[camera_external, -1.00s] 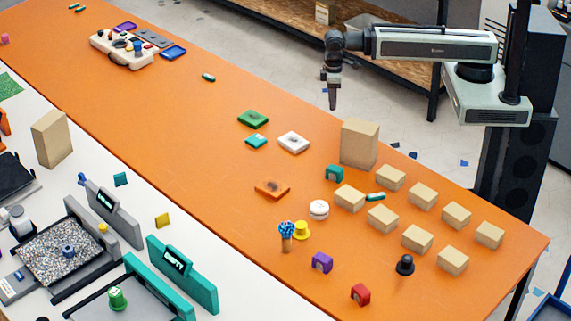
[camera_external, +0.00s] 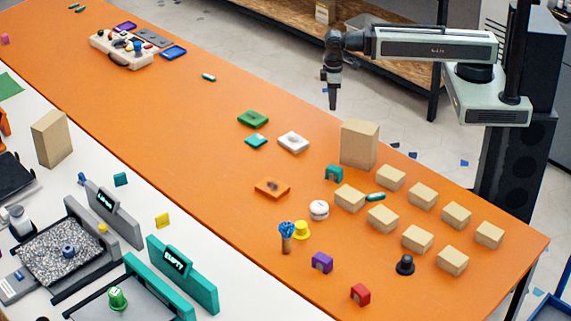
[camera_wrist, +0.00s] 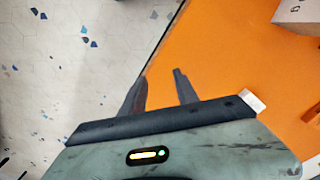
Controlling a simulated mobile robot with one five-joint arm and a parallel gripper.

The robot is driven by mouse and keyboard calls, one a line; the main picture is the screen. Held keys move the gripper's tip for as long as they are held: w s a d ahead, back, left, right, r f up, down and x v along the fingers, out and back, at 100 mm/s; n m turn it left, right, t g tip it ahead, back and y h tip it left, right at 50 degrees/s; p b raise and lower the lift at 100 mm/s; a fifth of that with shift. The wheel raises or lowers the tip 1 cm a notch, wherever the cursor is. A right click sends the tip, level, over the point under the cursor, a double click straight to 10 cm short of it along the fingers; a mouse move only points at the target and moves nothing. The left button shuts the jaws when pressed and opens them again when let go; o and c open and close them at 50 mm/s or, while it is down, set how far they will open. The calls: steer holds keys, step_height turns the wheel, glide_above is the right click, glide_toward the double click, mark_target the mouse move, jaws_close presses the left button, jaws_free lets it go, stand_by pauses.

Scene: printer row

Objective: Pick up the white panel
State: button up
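The white panel (camera_external: 293,142) is a small flat square with a dark mark on top. It lies on the orange table, beside a green panel (camera_external: 253,119) and a small teal piece (camera_external: 256,141). My gripper (camera_external: 333,103) hangs pointing down near the table's far edge, above and apart from the panel. In the wrist view my gripper (camera_wrist: 159,76) has its two fingers spread with nothing between them. A small white piece (camera_wrist: 252,100) shows beside my gripper body there; I cannot tell whether it is the panel.
A tall cardboard box (camera_external: 359,144) stands right of the panel, with several small tan boxes (camera_external: 390,177) beyond. An orange panel (camera_external: 272,188) and a white round item (camera_external: 319,209) lie nearer the front. The table's left middle is mostly clear. Printers stand on a white table (camera_external: 75,182).

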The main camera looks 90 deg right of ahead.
steer(key=shift+o, duration=0.3)
steer(key=o, duration=1.1)
steer(key=shift+c, duration=0.2)
